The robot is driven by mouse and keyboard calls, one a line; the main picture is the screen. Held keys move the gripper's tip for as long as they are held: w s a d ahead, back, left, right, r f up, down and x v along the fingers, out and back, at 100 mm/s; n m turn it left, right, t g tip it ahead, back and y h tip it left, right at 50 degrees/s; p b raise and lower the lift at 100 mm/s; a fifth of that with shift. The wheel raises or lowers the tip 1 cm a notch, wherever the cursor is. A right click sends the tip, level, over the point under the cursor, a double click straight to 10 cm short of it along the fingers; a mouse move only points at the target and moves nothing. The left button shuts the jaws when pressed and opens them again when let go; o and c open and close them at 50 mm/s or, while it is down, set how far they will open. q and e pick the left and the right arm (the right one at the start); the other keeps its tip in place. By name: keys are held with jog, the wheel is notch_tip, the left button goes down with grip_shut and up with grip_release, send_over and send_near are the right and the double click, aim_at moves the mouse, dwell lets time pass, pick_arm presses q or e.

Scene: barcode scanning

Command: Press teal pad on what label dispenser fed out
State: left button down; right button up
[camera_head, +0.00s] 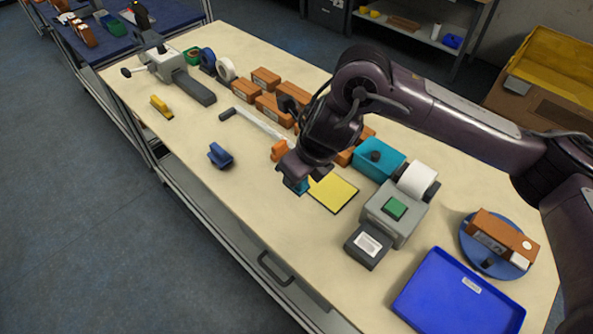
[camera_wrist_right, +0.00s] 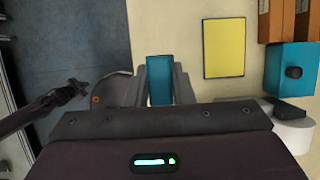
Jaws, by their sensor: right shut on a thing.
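My right gripper (camera_head: 297,183) is shut on a small teal pad (camera_wrist_right: 158,80) and holds it beside the yellow sheet's left edge. The pad's lower end is partly hidden in the head view. The label dispenser (camera_head: 382,222) is a grey machine with a green button and a white roll, to the right of the gripper. A white label (camera_head: 368,244) with a dark mark lies on its dark front ledge, apart from the pad. A dark, arm-like shape at the left of the wrist view, likely my left arm, ends in a small tip (camera_wrist_right: 72,90).
The yellow sheet (camera_head: 334,193) lies left of the dispenser. A teal box with a black knob (camera_head: 366,157) stands behind. A blue tray (camera_head: 420,308) and a blue turntable (camera_head: 469,249) with a brown box (camera_head: 503,238) are at right.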

grip_shut()
jog(key=shift+s+d+f+m+h, duration=0.15)
jog(key=shift+s+f+m+h, duration=0.25)
jog(key=shift+m, duration=0.3)
jog(key=s+d+f+m+g+h, duration=0.25)
jog(key=d+m, duration=0.35)
jog(key=m, duration=0.6)
jog(key=s+d+f+m+g+h, duration=0.1)
jog(key=d+f+m+g, duration=0.3)
jog(key=m, duration=0.7)
jog(key=s+d+f+m+h, duration=0.1)
jog(key=d+f+m+h, duration=0.1)
jog(key=d+m, duration=0.75)
jog(key=shift+s+a+f+m, duration=0.1)
jog(key=shift+a+f+m, duration=0.3)
jog(key=shift+f, duration=0.6)
jog(key=shift+s+a+f+m, duration=0.1)
jog(key=shift+a+f+m, duration=0.3)
jog(key=shift+f, duration=0.6)
jog(key=shift+a+f+m, duration=0.25)
jog(key=shift+a+f, duration=0.2)
jog(key=shift+f, duration=0.55)
